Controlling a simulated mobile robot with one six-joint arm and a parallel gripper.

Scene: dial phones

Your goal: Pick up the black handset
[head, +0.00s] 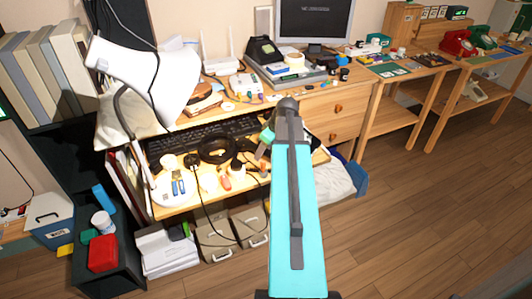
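I cannot pick out a black handset for certain. A red dial phone (457,43) and a green dial phone (482,38) stand on the wooden table at the far right. A pale phone (474,91) sits on the shelf below them. A dark, sloped device (263,51) stands at the back of the desk, too small to identify. My turquoise arm reaches up from the bottom centre over the desk's front edge. My gripper (267,138) is mostly hidden by the arm's end, above the desk near the keyboard, far from the phones. Its opening does not show.
The desk holds a keyboard (205,133), a black cable coil (216,149), a monitor (314,20) and a large white lamp (146,78) at left. Bins and boxes stand on the floor at lower left. The wooden floor (430,200) at right is clear.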

